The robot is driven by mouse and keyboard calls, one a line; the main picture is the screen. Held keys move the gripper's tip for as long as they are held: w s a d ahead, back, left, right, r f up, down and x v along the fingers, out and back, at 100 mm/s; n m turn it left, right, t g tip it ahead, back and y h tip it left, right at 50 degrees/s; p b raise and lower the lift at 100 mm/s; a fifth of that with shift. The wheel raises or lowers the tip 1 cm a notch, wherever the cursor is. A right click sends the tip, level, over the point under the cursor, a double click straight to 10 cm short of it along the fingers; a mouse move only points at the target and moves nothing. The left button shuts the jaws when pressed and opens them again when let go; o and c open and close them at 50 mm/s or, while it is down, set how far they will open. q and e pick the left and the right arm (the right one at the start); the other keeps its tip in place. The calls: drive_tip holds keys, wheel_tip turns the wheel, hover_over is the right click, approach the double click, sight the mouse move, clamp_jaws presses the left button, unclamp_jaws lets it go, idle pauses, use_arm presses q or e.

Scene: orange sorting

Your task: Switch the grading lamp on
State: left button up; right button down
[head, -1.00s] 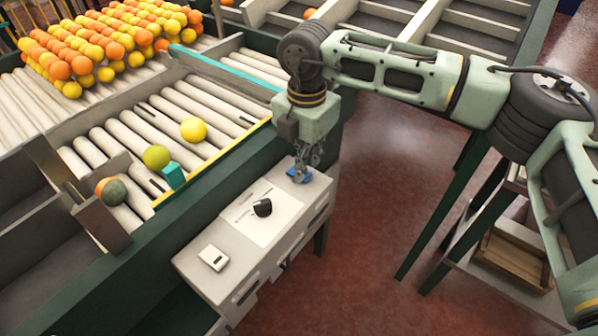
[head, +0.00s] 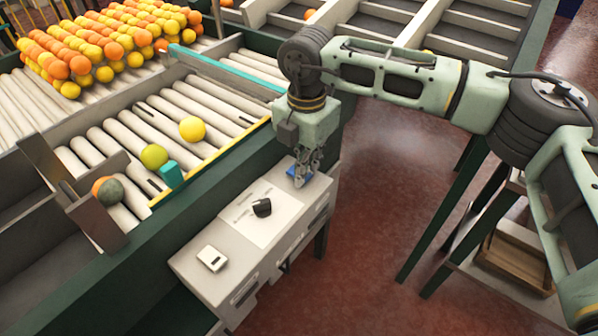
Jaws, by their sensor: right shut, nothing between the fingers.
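A pale grey control box (head: 190,268) is fixed along the near side of the roller table. On its top are a black rotary knob (head: 261,208) on a white label plate, a white switch (head: 211,258) at the near end, and a small blue part (head: 293,172) at the far end. My right gripper (head: 301,180) points down at the far end, its fingers shut and empty. The fingertips overlap the blue part in the picture; I cannot tell whether they touch it. No lamp can be made out. My left gripper is not in view.
The roller table (head: 180,105) holds a yellow fruit (head: 192,129), a greenish one (head: 154,156) and a teal block (head: 171,175). Many oranges and yellow fruits (head: 105,45) are piled behind. Red floor lies open right of the box.

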drive_tip(key=shift+r+p, duration=1.3)
drive_tip(key=shift+r, duration=2.15)
